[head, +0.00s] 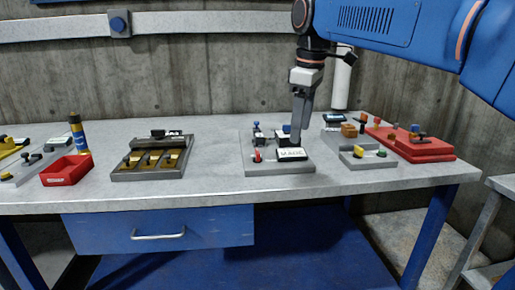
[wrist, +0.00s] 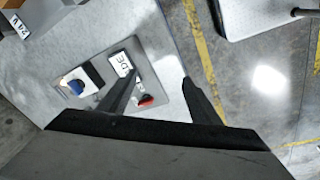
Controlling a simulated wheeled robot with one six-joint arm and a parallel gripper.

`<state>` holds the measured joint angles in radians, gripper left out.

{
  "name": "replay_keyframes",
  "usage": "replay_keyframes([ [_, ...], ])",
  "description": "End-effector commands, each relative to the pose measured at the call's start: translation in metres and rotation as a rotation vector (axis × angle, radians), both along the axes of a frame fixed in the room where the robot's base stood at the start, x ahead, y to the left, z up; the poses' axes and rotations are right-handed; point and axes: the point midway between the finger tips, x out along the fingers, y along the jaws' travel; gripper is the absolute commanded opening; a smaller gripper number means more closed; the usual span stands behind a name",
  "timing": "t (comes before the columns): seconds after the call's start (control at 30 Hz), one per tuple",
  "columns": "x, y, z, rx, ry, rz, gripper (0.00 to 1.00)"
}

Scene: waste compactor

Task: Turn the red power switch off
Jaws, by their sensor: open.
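The red switch (head: 258,155) is a small upright red piece at the front left of a grey panel (head: 262,169) on the workbench. In the wrist view the red switch (wrist: 146,100) shows between my two fingers, beside the left finger. Whether it is on or off is too small to tell. My gripper (head: 298,141) points down over the right part of the panel, right of the red switch. In the wrist view my gripper (wrist: 160,78) has its fingers apart with nothing held. A white label (head: 291,154) with dark letters sits on the panel, right of the switch.
A blue knob (wrist: 76,87) stands on the same panel. A grey tray with brass pieces (head: 150,161) and a red bin (head: 67,170) lie left. Bare benchtop (head: 215,150) separates the brass tray and panel.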

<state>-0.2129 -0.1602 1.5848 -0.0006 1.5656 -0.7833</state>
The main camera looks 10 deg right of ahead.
Motion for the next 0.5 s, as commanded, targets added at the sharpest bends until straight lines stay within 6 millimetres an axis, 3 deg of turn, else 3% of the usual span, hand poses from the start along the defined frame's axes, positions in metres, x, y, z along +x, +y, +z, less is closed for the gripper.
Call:
replay_keyframes([
  [0.1,0.030,0.021,0.020,-0.019,0.028,0.120,0.58],
  [0.3,0.071,0.055,0.047,-0.047,0.076,0.324,0.58],
  [0.5,0.099,0.085,0.062,-0.066,0.116,0.492,0.58],
])
